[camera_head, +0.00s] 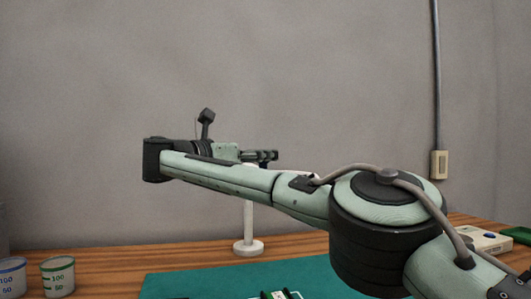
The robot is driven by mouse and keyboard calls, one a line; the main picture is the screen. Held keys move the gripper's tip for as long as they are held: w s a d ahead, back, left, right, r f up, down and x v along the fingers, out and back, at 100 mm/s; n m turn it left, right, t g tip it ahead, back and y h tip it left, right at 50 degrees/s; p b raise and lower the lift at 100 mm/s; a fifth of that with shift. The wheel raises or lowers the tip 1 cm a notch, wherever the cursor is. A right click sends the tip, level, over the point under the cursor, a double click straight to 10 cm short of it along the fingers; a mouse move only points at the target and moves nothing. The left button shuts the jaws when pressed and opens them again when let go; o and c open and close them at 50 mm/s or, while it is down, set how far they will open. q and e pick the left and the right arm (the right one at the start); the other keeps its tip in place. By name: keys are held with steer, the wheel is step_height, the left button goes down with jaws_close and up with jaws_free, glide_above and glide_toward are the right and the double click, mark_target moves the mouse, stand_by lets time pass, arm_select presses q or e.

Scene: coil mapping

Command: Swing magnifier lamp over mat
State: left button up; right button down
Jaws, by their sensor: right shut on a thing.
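The magnifier lamp shows as a white post (249,215) on a round white base at the back of the wooden table. My right arm crosses in front of its upper part, so its head and swing arm are hidden or cannot be made out. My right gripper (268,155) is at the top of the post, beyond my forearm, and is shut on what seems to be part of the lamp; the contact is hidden. The teal mat (190,285) lies in front of the base, partly under my arm in the picture. My left gripper is not in view.
Two small marked cups (58,277) stand at the left front. A pale device (484,241) and a green item (517,234) lie at the right. A small green-and-white item (281,294) shows on the mat at the bottom edge. A grey wall stands behind.

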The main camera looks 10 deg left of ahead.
steer(key=shift+s+a+f, duration=0.1)
steer(key=shift+s+f, duration=0.05)
steer(key=shift+f, duration=0.2)
steer(key=c, duration=1.7)
jaws_free()
steer(key=o, duration=0.5)
steer(key=shift+s+r, duration=0.15)
steer(key=shift+r, duration=0.25)
